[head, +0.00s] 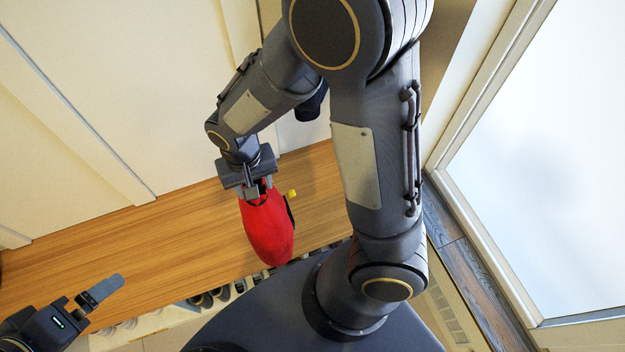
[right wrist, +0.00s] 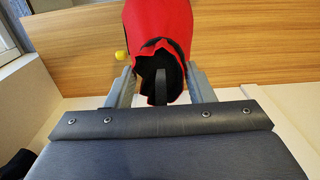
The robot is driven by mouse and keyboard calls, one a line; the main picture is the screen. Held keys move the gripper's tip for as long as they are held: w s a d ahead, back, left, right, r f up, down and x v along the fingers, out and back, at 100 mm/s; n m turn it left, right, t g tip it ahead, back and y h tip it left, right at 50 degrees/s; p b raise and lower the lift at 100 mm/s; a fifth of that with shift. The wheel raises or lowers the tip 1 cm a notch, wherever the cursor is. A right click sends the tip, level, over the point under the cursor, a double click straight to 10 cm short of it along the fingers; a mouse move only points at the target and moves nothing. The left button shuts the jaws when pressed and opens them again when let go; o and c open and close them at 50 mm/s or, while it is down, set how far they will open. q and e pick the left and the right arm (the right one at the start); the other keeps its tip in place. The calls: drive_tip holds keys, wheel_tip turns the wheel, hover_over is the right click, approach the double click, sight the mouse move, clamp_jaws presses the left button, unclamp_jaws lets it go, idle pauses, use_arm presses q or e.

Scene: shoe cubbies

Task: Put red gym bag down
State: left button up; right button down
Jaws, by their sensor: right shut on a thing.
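The red gym bag (head: 267,229) is at the middle of the head view, over the wooden surface (head: 170,235). My right gripper (head: 258,190) is shut on the bag's upper end. In the right wrist view the bag (right wrist: 160,28) fills the top middle, with a dark end between the two fingers (right wrist: 158,88). I cannot tell whether the bag touches the wood. My left gripper (head: 104,288) is at the lower left, apart from the bag; only part of it shows, and its jaw gap is not clear.
A small yellow thing (head: 292,193) shows beside the bag; it also shows in the right wrist view (right wrist: 121,55). Shoes (head: 205,298) sit in cubbies below the wood's near edge. White panels (head: 120,90) stand behind. A framed bright pane (head: 560,170) is at the right. The wood left of the bag is clear.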

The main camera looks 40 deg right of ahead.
drive_tip(key=shift+w+d, duration=0.15)
drive_tip(key=shift+w, duration=0.2)
drive_tip(key=w+d+f+p, duration=0.1)
drive_tip(key=w+d+f, duration=0.1)
drive_tip(key=d+f, duration=0.4)
drive_tip(key=w+d+f+p, duration=0.1)
drive_tip(key=w+d+f, duration=0.1)
drive_tip(key=d+f, duration=0.5)
drive_tip(key=shift+w, duration=0.35)
drive_tip(key=shift+f, duration=0.15)
drive_tip(key=c, duration=0.7)
unclamp_jaws()
drive_tip(key=shift+o, duration=0.2)
